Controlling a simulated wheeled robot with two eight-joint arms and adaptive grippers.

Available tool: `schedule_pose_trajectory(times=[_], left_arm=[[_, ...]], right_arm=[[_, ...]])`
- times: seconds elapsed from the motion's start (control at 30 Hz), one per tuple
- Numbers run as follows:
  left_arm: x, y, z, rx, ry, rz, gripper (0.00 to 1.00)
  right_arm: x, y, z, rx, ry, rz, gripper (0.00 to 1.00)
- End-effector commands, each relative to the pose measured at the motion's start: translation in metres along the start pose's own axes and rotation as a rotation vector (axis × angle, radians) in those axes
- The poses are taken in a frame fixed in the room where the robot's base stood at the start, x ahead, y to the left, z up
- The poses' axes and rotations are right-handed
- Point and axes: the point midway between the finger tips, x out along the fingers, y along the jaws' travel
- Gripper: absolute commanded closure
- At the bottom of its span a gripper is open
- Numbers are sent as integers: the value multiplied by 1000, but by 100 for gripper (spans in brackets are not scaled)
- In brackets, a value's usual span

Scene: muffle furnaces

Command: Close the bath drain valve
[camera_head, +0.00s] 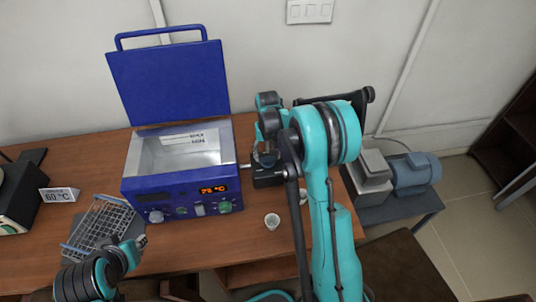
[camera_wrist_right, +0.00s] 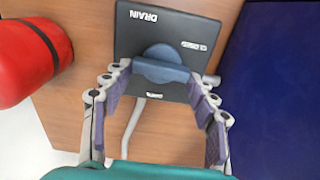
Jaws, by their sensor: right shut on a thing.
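The blue water bath (camera_head: 180,165) stands on the wooden bench with its lid raised and a display reading about 75 °C. The drain valve sits at its right side, mostly behind my right arm in the head view.
A wire rack (camera_head: 103,224) stands in front of the bath at the left, near a 60 °C sign (camera_head: 59,194). A small white cup (camera_head: 272,220) is on the bench. A blue-grey motor pump (camera_head: 410,172) stands at the right. A red cylinder (camera_wrist_right: 30,60) shows in the wrist view.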

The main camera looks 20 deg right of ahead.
Motion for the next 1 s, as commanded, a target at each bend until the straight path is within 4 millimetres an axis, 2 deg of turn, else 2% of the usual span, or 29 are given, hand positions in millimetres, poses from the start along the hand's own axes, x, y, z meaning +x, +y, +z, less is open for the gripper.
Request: schedule_pose_trajectory(times=[0.63,0.67,0.7,0.73,1.0], left_arm=[[0,0,0,0,0,0,72],[0,0,0,0,0,0,72],[0,0,0,0,0,0,72],[0,0,0,0,0,0,72],[0,0,0,0,0,0,72]], right_arm=[[0,0,0,-48,-1,0,70],[0,0,0,-48,-1,0,34],[0,0,0,-47,-1,0,23],[0,0,0,-47,-1,0,21],[0,0,0,-46,0,0,21]])
